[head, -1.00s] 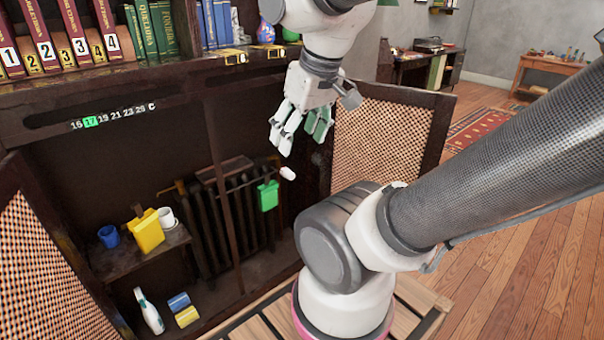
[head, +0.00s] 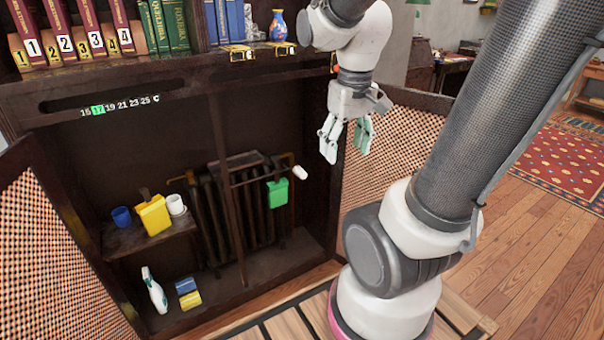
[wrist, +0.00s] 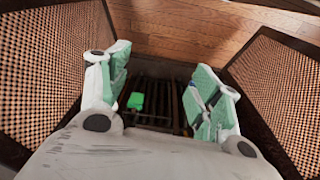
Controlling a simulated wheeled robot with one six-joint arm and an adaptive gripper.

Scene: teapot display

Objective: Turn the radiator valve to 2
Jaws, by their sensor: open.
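The radiator (head: 212,215) is dark and ribbed and stands inside an open cabinet. The valve appears to be the small white knob (head: 300,173) at its upper right end; its number marks are too small to read. My gripper (head: 344,150) is open and empty, pointing down, to the right of the knob and slightly above it in the head view, apart from it. In the wrist view the open fingers (wrist: 160,80) frame the dark radiator (wrist: 158,103). I cannot make out the knob there.
Mesh doors (head: 400,150) stand open either side. A shelf (head: 130,240) holds a yellow container (head: 154,215) and cups. A temperature strip (head: 120,105) has 17 lit green.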

